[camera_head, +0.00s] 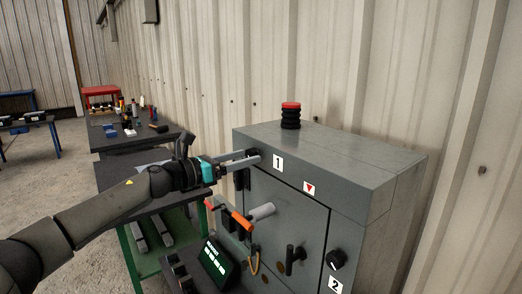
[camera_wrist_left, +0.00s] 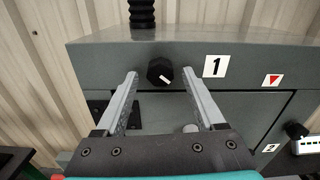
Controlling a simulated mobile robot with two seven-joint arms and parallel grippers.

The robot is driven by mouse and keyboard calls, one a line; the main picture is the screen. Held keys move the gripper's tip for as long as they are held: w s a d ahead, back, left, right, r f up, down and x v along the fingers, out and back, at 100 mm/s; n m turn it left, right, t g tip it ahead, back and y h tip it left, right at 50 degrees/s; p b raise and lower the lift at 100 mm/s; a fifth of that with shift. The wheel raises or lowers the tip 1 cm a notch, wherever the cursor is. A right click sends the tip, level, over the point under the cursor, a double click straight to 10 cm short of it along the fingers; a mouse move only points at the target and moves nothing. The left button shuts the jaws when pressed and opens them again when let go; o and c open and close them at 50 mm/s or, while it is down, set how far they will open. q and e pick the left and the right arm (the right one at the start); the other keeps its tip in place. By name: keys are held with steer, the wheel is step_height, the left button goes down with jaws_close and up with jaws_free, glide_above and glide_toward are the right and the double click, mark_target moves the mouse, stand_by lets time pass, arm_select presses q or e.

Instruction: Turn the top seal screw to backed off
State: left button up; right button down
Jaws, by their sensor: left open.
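The top seal screw is a black knob with a white mark, beside the label 1 on the upper front of the grey cabinet (camera_head: 385,170). In the left wrist view the knob (camera_wrist_left: 160,71) sits between and just beyond the two fingertips, its white mark pointing to the lower right. My left gripper (camera_head: 256,158) is open, its fingers pointing at the cabinet's upper front. In the head view the fingers largely hide the knob. I see no contact between the fingers and the knob. My right gripper is not in view.
A second black knob (camera_head: 336,259) sits by label 2, lower right. A black handle (camera_head: 290,259) and an orange-handled part (camera_head: 241,220) stick out from the door. A red-topped black stack (camera_head: 290,115) stands on top. A lit screen (camera_head: 215,264) stands below the arm.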

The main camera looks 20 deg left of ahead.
arm_select(q)
steer(key=shift+w+d, duration=0.3)
steer(key=shift+w, duration=0.3)
steer(key=shift+s, duration=0.2)
steer(key=shift+c, duration=0.3)
jaws_close()
